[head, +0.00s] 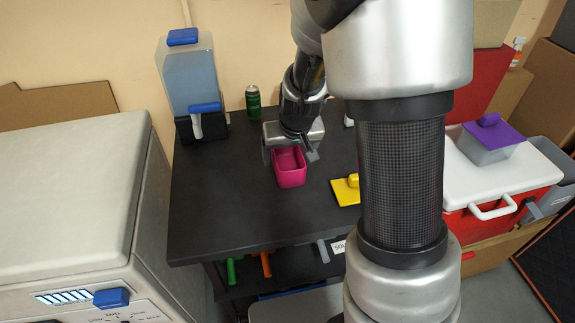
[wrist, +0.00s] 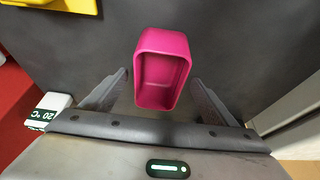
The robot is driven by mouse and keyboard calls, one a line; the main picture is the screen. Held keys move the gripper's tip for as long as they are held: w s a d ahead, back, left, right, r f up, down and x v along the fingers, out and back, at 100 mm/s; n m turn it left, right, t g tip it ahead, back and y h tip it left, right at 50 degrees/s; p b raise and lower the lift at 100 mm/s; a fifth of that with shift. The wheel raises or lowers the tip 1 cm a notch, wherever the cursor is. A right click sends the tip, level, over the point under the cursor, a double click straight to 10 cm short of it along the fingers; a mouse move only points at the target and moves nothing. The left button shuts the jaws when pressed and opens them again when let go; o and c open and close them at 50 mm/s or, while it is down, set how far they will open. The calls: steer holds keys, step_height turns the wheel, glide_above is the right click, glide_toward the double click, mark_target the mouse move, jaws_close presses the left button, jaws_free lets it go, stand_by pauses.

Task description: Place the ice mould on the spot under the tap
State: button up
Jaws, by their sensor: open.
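The ice mould appears to be the pink open box (head: 289,180) standing upright on the dark table; it also shows in the wrist view (wrist: 163,42). My gripper (head: 290,153) is open above and behind it. In the wrist view my gripper's fingers (wrist: 160,84) are on either side of the mould's near part, with a gap on each side. I cannot tell how far the fingertips are above the table. The tap (head: 197,125) with a blue lever is on the front of the clear water tank (head: 190,75), at the table's back left. A black base (head: 214,132) sits below it.
A green can (head: 253,102) stands behind the gripper, right of the tank. A yellow piece with a handle (head: 345,190) lies right of the mould. A white display reading 20 °C (wrist: 47,110) is left of the gripper. The table's left front (head: 215,215) is clear.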

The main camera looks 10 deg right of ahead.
mark_target(287, 166)
steer(key=b+x, duration=0.1)
steer(key=x, duration=0.3)
steer(key=shift+s+d, duration=0.1)
steer(key=c, duration=1.3)
steer(key=p+v, duration=0.8)
steer(key=w+p+v, duration=0.1)
steer(key=p+v, duration=0.7)
steer(key=w+r+p+v, duration=0.1)
steer(key=p+v, duration=0.7)
steer(key=v, duration=0.1)
steer(key=shift+f, duration=0.1)
